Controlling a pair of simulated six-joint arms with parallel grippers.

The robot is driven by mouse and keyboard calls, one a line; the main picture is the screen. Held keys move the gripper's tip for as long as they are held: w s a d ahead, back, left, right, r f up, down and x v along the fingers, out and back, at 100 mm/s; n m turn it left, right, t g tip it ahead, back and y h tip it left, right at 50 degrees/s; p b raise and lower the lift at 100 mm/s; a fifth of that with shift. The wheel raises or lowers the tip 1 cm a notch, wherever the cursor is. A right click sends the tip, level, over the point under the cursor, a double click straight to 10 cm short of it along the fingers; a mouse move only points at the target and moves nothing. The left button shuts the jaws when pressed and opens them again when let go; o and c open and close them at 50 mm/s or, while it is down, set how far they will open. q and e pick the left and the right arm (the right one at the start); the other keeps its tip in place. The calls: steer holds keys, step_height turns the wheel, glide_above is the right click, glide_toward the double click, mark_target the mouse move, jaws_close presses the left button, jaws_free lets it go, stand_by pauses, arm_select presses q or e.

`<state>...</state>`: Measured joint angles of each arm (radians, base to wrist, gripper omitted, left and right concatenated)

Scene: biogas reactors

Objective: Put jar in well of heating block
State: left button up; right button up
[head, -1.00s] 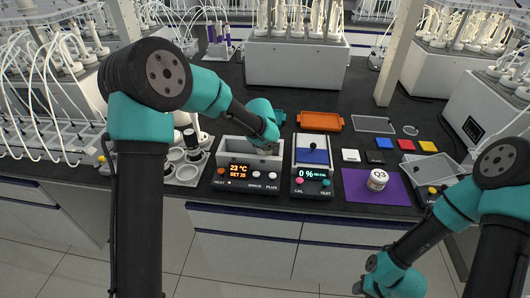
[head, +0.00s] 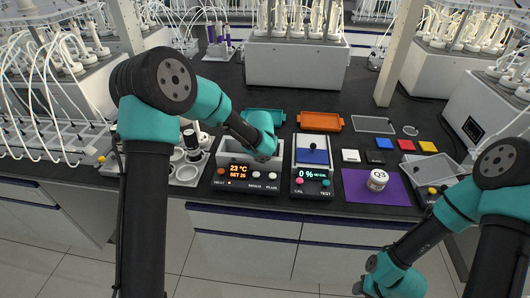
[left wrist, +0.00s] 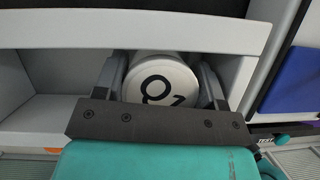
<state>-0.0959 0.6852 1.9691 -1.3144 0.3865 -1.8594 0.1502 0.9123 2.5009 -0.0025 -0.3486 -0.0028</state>
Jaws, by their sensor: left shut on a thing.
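The jar (left wrist: 160,82) has a white round lid marked Q1. My left gripper (left wrist: 160,70) is shut on it, one grey finger on each side. In the left wrist view the jar is at the right part of the open well of the heating block (left wrist: 130,33), close to its right wall. I cannot tell whether it touches the floor. My right gripper is outside the picture.
A 0 % device with a blue pad (head: 312,156) stands right of the block. A white Q3 jar (head: 377,180) sits on a purple mat (head: 352,187). White cup holders (head: 186,174) are left of the block. Teal (head: 264,116) and orange (head: 320,121) trays lie behind.

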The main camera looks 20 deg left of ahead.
arm_select(q)
steer(key=shift+f, duration=0.25)
steer(key=shift+s+f, duration=0.2)
steer(key=shift+f, duration=0.3)
steer(key=o, duration=0.7)
steer(key=shift+r, duration=0.4)
steer(key=v, duration=1.2)
steer(key=shift+w+r, duration=0.25)
steer(key=shift+r, duration=0.2)
